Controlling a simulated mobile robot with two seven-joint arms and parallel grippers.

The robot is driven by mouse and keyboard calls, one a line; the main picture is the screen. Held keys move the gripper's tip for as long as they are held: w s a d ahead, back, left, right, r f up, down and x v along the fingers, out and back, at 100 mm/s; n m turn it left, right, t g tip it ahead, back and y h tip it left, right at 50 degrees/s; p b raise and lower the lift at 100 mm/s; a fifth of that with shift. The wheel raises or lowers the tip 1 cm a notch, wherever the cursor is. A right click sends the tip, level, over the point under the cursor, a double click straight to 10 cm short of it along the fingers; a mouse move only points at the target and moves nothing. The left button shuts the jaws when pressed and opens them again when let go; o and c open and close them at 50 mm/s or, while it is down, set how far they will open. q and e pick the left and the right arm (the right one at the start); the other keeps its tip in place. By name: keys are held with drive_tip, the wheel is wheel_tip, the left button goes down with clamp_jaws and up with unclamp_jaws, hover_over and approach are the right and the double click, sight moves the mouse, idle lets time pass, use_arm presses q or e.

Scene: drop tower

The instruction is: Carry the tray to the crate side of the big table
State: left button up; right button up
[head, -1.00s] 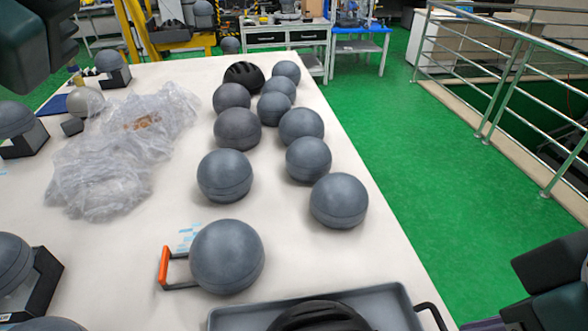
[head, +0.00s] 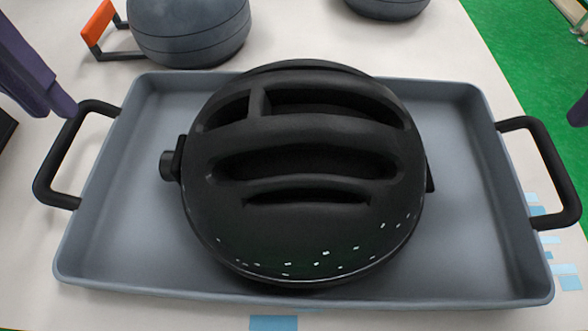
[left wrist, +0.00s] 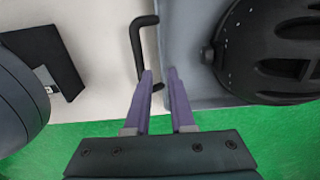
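The grey tray (head: 120,240) lies on the white big table with a black helmet (head: 305,165) in it. It has a black left handle (head: 62,150) and a black right handle (head: 548,170). My left gripper (head: 55,112) is open just above and outside the left handle in the head view. In the left wrist view, its purple fingers (left wrist: 160,72) are apart, near one end of the handle (left wrist: 140,45); whether they touch it I cannot tell. Only a bit of my right gripper (head: 580,110) shows at the right edge, by the right handle. No crate is in view.
Another ball (head: 388,5) is further back. Green floor (head: 520,50) lies beyond the table's right edge. Blue labels (head: 273,322) lie by the tray.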

sight(100, 153)
drive_tip(key=shift+r, duration=0.1)
use_arm(q)
drive_tip(key=shift+f, duration=0.1)
